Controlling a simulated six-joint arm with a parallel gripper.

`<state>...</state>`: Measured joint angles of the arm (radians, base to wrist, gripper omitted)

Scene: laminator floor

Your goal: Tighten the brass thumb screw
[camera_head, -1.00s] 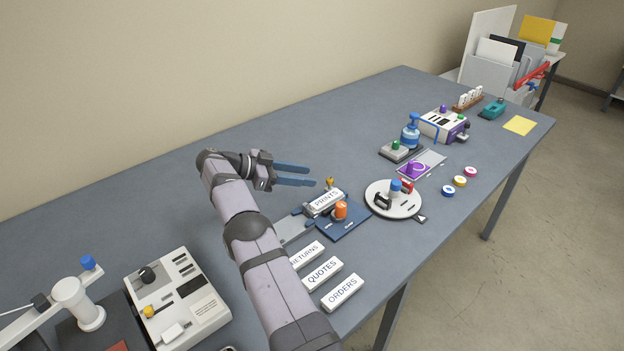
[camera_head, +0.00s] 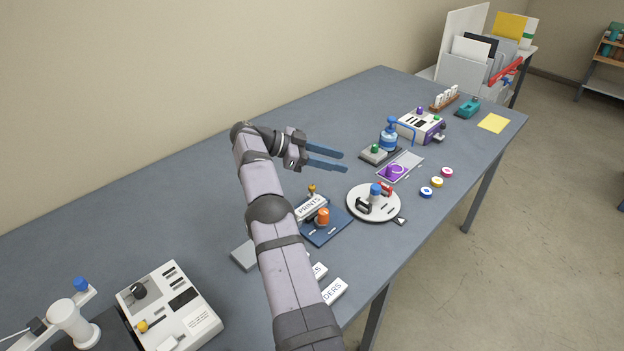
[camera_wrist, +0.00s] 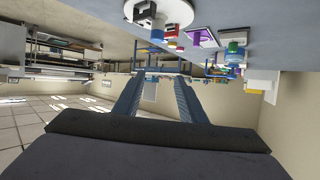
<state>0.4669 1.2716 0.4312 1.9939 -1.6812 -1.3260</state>
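A small brass-coloured knob (camera_head: 312,188) stands upright behind the white PRINTS block (camera_head: 311,206), close to a blue plate (camera_head: 327,232) with an orange knob (camera_head: 323,216). Another yellow knob (camera_head: 143,326) is on the white machine at the lower left. I cannot tell for certain which one is the brass thumb screw. My gripper (camera_head: 343,161) is above the table, up and to the right of the brass-coloured knob, apart from it. Its two blue fingers are spread with nothing between them, as the wrist view (camera_wrist: 155,82) also shows.
A round white turntable (camera_head: 374,208) with clamps stands right of the blue plate. Beyond it are a purple piece (camera_head: 394,172), a blue pump bottle (camera_head: 388,138) and a white-and-purple machine (camera_head: 421,127). My arm partly covers the label blocks. The table's back left is clear.

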